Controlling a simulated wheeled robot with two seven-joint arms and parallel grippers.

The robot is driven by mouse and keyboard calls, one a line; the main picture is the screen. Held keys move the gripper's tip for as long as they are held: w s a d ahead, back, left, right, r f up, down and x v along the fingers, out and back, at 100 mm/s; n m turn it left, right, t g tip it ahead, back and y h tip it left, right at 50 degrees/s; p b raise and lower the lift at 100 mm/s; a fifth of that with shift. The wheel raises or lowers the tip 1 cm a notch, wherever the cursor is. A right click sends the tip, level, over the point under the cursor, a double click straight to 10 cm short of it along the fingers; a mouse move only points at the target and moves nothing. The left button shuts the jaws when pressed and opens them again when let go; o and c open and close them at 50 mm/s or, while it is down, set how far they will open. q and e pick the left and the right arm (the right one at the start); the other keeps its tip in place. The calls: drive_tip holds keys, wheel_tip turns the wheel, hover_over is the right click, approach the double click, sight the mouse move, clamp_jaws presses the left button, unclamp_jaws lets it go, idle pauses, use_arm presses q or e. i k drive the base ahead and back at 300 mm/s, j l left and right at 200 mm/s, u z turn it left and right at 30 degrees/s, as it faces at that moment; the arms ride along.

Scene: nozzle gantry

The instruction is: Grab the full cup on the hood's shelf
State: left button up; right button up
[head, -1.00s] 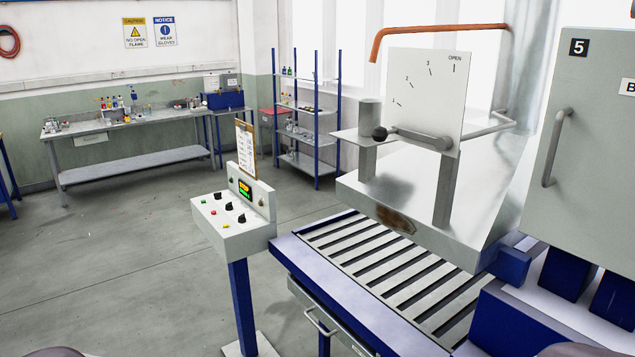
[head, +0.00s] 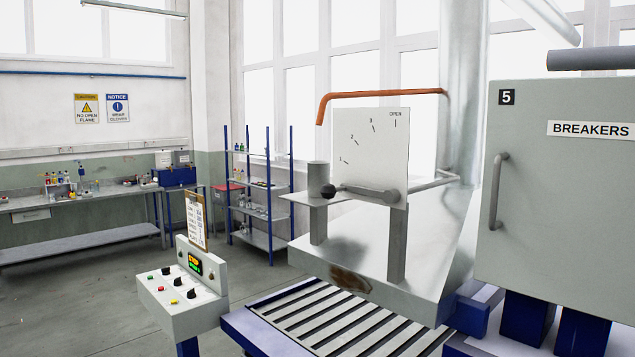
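A grey metal cup (head: 318,176) stands upright on a small flat shelf (head: 296,198) fixed to the hood (head: 385,255). The copper spout (head: 380,94) bends down just above the cup. I cannot see into the cup from here. A black lever knob (head: 328,192) is in front of the cup's lower right side, with its lever crossing a white dial plate (head: 370,150) marked up to OPEN. Neither of my grippers is in view.
A control box (head: 183,290) with knobs and a clipboard (head: 196,220) stands at front left. A slatted roller bed (head: 320,315) lies below the hood. A grey breaker cabinet (head: 560,190) fills the right. Shelving (head: 262,205) stands behind.

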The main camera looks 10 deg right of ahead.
sight(319, 172)
drive_tip(key=i+j, duration=0.3)
drive_tip(key=i, duration=0.25)
drive_tip(key=i+j, duration=0.3)
drive_tip(key=i, duration=0.2)
